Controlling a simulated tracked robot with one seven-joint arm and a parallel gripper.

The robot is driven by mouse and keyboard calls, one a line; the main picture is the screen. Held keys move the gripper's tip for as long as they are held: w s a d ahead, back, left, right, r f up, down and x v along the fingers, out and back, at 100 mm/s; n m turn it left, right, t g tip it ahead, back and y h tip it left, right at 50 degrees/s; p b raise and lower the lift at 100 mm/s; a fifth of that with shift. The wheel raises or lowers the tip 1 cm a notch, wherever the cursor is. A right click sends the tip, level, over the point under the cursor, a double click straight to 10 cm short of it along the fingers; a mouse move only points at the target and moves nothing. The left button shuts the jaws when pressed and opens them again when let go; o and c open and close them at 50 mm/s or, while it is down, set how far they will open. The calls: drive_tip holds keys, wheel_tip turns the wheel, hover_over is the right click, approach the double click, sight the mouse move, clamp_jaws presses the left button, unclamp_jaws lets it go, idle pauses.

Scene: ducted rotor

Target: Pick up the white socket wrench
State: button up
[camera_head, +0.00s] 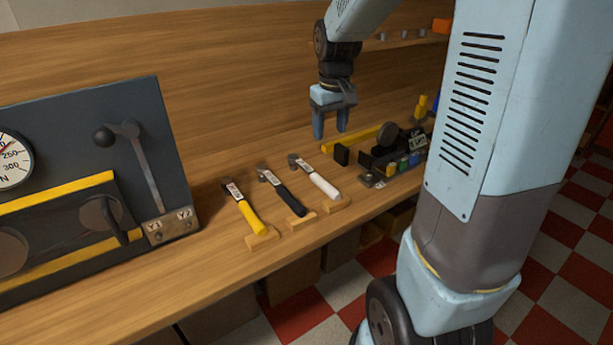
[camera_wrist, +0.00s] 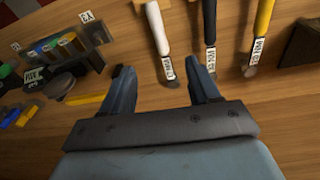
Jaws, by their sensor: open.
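The white socket wrench (camera_head: 324,186) lies on the wooden bench with its white handle toward the front edge, resting on a small wooden block. Its dark head and a paper tag are at the back end. In the wrist view the white socket wrench (camera_wrist: 157,30) points at the space between my fingers, with its head near fingertip level in the picture. My gripper (camera_head: 331,136) is open and empty, pointing down above the bench, behind and a little right of the wrench in the head view. Its two fingers (camera_wrist: 161,72) also show in the wrist view, apart from the wrench.
A black-handled tool (camera_head: 282,196) and a yellow-handled tool (camera_head: 249,215) lie left of the white one. A dark panel (camera_head: 150,150) with a lever and gauge stands further left. A dark rack (camera_head: 385,157) with small coloured parts stands right. Bare bench lies behind the tools.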

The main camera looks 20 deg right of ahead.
drive_tip(key=n+g, duration=0.1)
hover_over(318, 177)
wheel_tip(318, 177, down, 8)
drive_tip(key=f, duration=0.8)
drive_tip(key=shift+s+d+f, duration=0.1)
drive_tip(key=shift+d+f, duration=0.15)
drive_tip(key=shift+f, duration=0.15)
drive_tip(key=shift+a+f, duration=0.2)
drive_tip(key=shift+f, duration=2.3)
drive_tip(key=shift+c, duration=0.2)
drive_tip(key=shift+w, duration=0.2)
clamp_jaws()
drive_tip(key=shift+r, duration=0.1)
